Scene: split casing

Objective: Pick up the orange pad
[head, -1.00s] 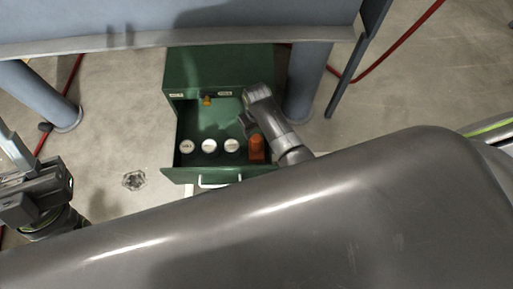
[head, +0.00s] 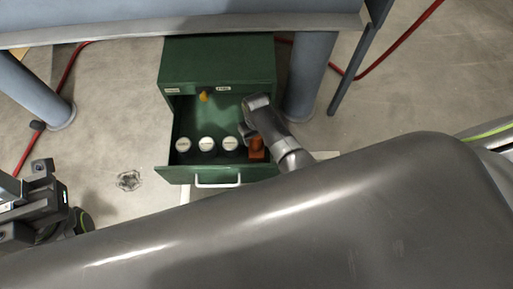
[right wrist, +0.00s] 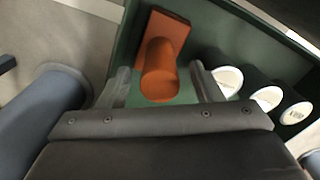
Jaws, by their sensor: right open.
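The orange pad (head: 257,150) sits in the right front corner of the open green drawer (head: 218,176). In the right wrist view the pad (right wrist: 176,32) is a flat orange block with a rounded orange grip on it. My right gripper (right wrist: 163,88) is open, with a finger on each side of the rounded grip and visible gaps at both sides. In the head view my right gripper (head: 249,135) reaches into the drawer at the pad and partly hides it. My left gripper (head: 35,195) is at the far left edge, away from the drawer; its fingertips are unclear.
Several white-topped round containers (head: 207,144) stand in a row left of the pad, close to one finger. The drawer walls are close on the pad's other sides. A small yellow item (head: 204,96) is at the drawer's back. A blue-grey table (head: 130,25) stands over the cabinet (head: 218,60).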

